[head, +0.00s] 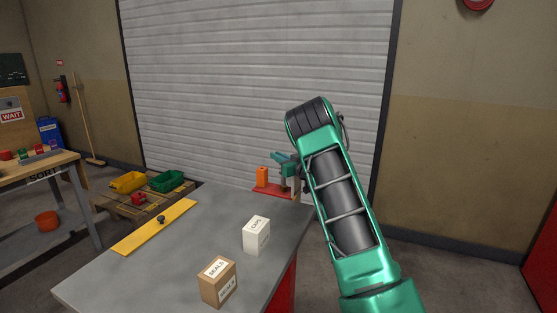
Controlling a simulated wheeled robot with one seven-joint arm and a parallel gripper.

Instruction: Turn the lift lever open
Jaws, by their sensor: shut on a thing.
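The red base (271,191) of the lift lever fixture sits at the far right corner of the grey table. An upright orange block (262,177) stands on its left end. My gripper (286,180) is over the right part of this base, just right of the orange block. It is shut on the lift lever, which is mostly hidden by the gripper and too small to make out. How far the lever is turned cannot be told. My green arm reaches in from the right.
The grey table (190,250) holds a white box (256,235), a brown box (217,281) and a yellow strip (155,228) with a dark knob. Yellow (128,182) and green (167,181) bins lie on a pallet behind. A closed shutter (220,90) stands behind the table.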

